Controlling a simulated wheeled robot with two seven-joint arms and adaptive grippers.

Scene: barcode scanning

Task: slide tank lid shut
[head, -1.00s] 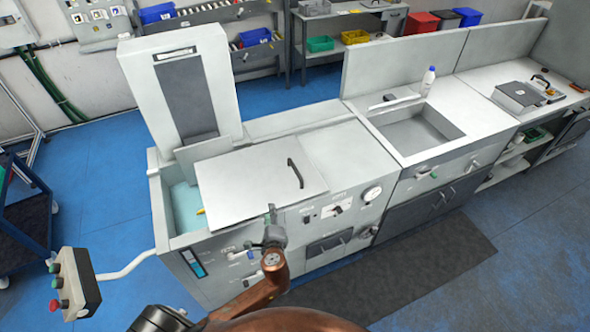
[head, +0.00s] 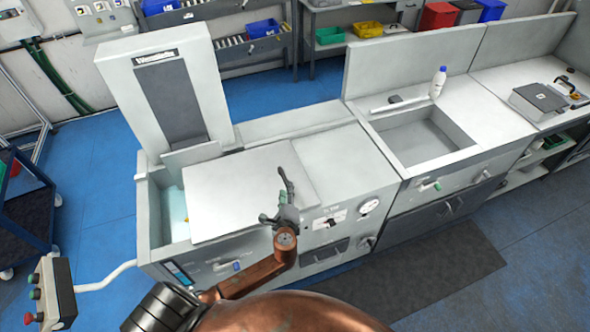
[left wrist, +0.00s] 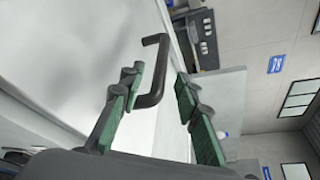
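The tank lid (head: 230,190) is a flat white panel lying over the tank top in the head view. At its left the tank is open, with pale water (head: 174,205) showing. The lid's dark bar handle (left wrist: 155,75) is clear in the left wrist view; in the head view it is hard to separate from the gripper. My left gripper (head: 284,196) is at the lid's right end. Its green-padded fingers (left wrist: 160,82) are apart, one on each side of the handle, with a gap showing. My right gripper is not in view.
A white tower (head: 170,95) stands behind the tank. A sink counter (head: 480,120) with a white bottle (head: 438,82) is to the right. A button box (head: 52,292) is at the lower left. The white top (head: 343,160) right of the lid is clear.

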